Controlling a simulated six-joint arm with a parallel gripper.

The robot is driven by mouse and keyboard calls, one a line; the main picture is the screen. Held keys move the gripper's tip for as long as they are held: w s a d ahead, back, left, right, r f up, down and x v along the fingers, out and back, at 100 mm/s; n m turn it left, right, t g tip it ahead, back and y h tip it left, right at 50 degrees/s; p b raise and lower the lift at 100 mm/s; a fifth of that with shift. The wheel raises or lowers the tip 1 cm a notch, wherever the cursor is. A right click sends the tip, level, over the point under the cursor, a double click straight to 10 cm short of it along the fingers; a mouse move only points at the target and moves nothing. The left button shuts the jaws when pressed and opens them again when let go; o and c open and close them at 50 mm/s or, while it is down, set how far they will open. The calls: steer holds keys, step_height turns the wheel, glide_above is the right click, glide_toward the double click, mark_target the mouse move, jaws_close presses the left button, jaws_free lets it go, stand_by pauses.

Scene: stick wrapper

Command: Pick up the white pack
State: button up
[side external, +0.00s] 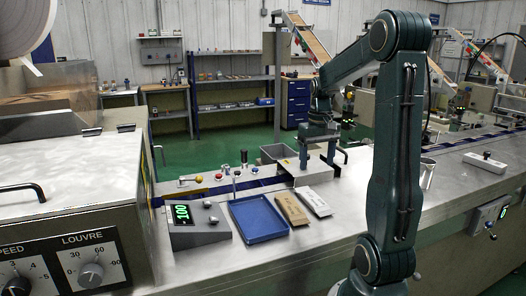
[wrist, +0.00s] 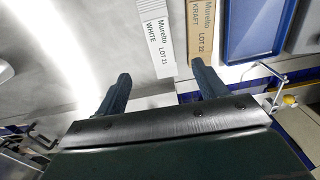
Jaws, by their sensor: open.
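The white pack (side external: 315,202) lies flat on the steel bench, to the right of the brown kraft pack (side external: 291,209). In the wrist view the white pack (wrist: 158,48) is labelled "Muretto LOT 21 WHITE", and the kraft pack (wrist: 203,28) lies just to its right. My gripper (side external: 318,161) is open and empty, above the bench and behind the packs in the side view. In the wrist view my gripper's fingers (wrist: 163,78) are spread, with the white pack ahead of the gap between them. The pack's far end is cut off there.
A blue tray (side external: 259,219) lies left of the kraft pack. A grey console with a green display (side external: 190,219) stands further left. Small coloured-top items (side external: 226,168) stand behind the tray, and a metal cup (side external: 427,172) is at the right.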

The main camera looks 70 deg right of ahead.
glide_above(314, 198)
step_height(314, 198, down, 7)
steer(key=shift+a+r, duration=0.1)
steer(key=shift+r, duration=0.05)
steer(key=shift+f, duration=2.6)
steer(key=c, duration=1.1)
